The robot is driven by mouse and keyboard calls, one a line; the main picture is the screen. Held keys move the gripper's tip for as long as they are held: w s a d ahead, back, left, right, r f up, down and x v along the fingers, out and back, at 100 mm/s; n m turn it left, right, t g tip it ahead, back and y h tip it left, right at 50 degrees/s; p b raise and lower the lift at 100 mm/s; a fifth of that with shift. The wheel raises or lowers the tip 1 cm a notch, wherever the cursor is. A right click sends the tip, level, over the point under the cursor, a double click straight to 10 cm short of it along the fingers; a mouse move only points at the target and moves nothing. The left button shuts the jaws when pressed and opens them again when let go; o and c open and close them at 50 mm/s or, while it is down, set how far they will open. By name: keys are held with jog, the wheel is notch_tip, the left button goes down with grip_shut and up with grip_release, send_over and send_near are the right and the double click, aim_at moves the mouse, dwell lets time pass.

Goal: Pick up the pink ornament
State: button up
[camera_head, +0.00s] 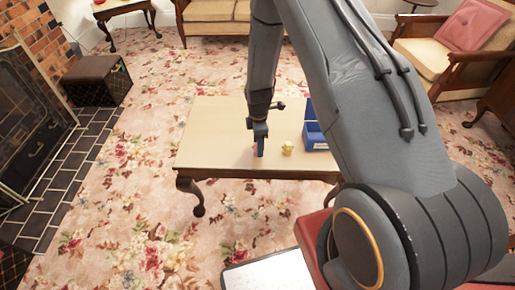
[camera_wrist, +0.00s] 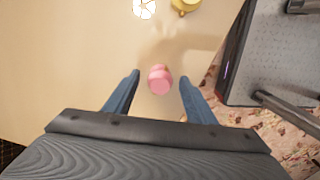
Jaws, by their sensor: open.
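The pink ornament (camera_wrist: 160,80) stands on the pale top of the low table (camera_head: 215,130). In the wrist view it lies between the two blue fingers of my gripper (camera_wrist: 159,77), with a gap on each side. My gripper is open and empty. In the head view my gripper (camera_head: 260,148) reaches down to the table's near edge. Only a small bit of pink shows beside the fingers there; the rest of the ornament is hidden behind them.
A small yellow ornament (camera_head: 287,148) stands to the right of my gripper, with a blue box (camera_head: 316,137) beyond it. The wrist view also shows a white object (camera_wrist: 144,8) on the table. The table's left part is clear. A dark ottoman (camera_head: 97,80) stands by the fireplace.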

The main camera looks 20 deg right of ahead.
jog(key=shift+f, duration=1.1)
jog(key=c, duration=1.1)
jog(key=shift+r, duration=0.1)
jog(key=shift+c, duration=0.2)
